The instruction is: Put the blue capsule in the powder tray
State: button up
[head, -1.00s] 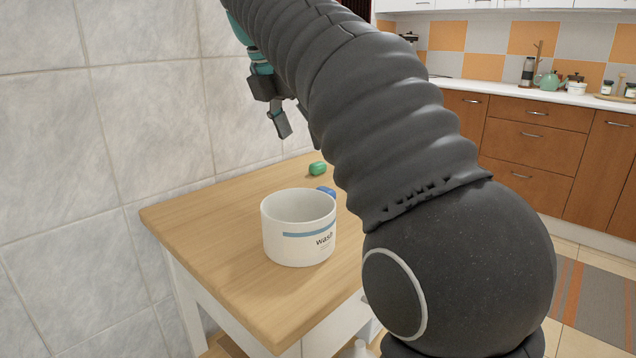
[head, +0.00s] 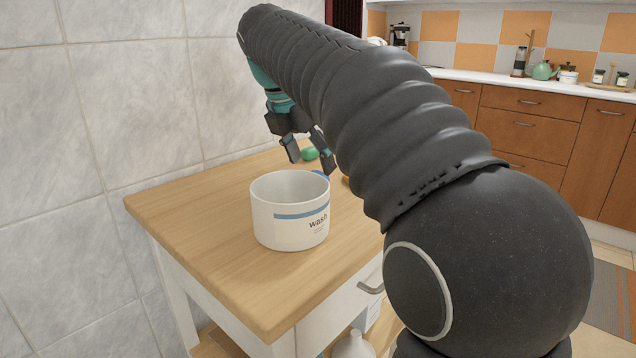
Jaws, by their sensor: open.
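The blue capsule (head: 321,174) lies on the wooden worktop just behind the white tub. Only a small blue part shows; the tub's rim and my gripper hide the rest. The white round tub (head: 290,226), labelled "wash", stands upright near the front of the worktop; it is the only open container I see that may be the powder tray. My gripper (head: 309,161) is open and empty, pointing down above the worktop behind the tub, close to the blue capsule. I cannot tell whether it touches the capsule.
A green capsule (head: 310,153) lies farther back, partly behind my fingers. A small orange-yellow thing (head: 345,181) shows beside my arm. The wooden worktop (head: 190,228) is clear left of the tub. A tiled wall (head: 120,90) runs along its left side.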

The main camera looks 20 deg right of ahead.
aim_at(316, 171)
jog(key=x, duration=0.3)
jog(key=shift+d+f, duration=0.15)
jog(key=shift+d, duration=0.1)
jog(key=c, duration=1.1)
jog(key=shift+o, duration=0.2)
